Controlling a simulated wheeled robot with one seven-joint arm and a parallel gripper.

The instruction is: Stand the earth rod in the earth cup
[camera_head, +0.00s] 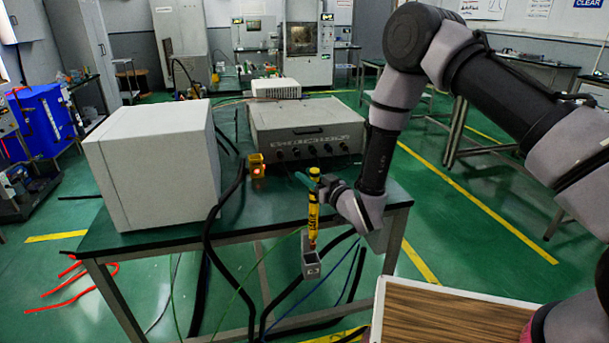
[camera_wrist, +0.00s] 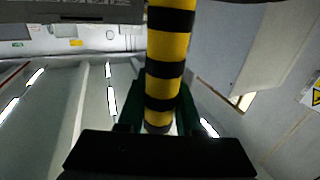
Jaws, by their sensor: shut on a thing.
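The earth rod (camera_head: 313,212) is a slim upright stick with yellow and black bands and a thinner reddish lower part. In the wrist view its striped shaft (camera_wrist: 168,60) runs down the middle of the picture. My gripper (camera_head: 316,188) is shut on the rod's upper part; its dark green fingers flank the shaft in the wrist view (camera_wrist: 158,108). The earth cup (camera_head: 310,268) is a small grey square holder with a dark opening, at the table's front edge. The rod's lower end is at the cup's mouth in the head view; I cannot tell whether it is inside.
A large white box (camera_head: 152,165) stands at the table's left. A grey instrument case (camera_head: 305,128) is behind the rod, and a small yellow box with a red light (camera_head: 256,166) is left of it. Black cables (camera_head: 211,225) hang over the table's (camera_head: 150,240) front edge.

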